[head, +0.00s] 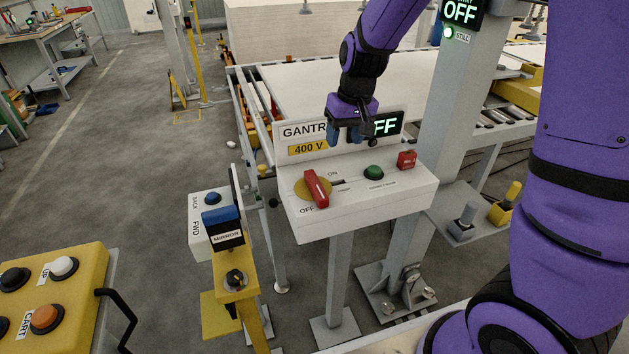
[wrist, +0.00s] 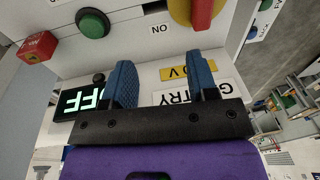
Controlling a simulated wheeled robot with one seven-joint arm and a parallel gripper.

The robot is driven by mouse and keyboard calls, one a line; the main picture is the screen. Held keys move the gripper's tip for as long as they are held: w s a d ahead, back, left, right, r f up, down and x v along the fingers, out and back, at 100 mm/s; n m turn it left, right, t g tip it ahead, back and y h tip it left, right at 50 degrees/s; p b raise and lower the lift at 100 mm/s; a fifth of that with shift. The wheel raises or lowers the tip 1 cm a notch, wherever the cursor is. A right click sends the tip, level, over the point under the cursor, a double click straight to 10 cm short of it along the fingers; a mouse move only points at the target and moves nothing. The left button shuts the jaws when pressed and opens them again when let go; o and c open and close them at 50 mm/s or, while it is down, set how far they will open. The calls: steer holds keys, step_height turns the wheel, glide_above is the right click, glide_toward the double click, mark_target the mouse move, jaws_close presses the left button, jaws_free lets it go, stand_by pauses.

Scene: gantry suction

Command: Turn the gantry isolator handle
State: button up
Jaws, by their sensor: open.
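The isolator handle (head: 316,189) is a red bar on a yellow round plate, on the sloped top of a white control box (head: 400,200). ON and OFF labels sit beside it, and the bar's lower end lies near OFF. In the wrist view the handle (wrist: 202,12) is at the top right, partly cut off. My gripper (head: 350,135) is open and empty, with blue fingertips above the back of the box, in front of its GANTRY sign. It is behind and to the right of the handle, apart from it. My gripper hides part of the sign and the lit OFF display (head: 386,124).
A green button (head: 374,173) and a red block (head: 407,159) are right of the handle. A grey post (head: 455,110) rises behind, with another lit OFF display. A yellow stand with a MIRROR switch (head: 222,222) is at left. A yellow CART panel (head: 60,290) is at the lower left.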

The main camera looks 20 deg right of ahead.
steer(key=g+h, duration=0.1)
glide_above(314, 180)
step_height(314, 180, down, 11)
steer(key=shift+s+r, duration=0.1)
steer(key=shift+r, duration=0.1)
stand_by(0.4)
steer(key=shift+c, duration=0.4)
jaws_close()
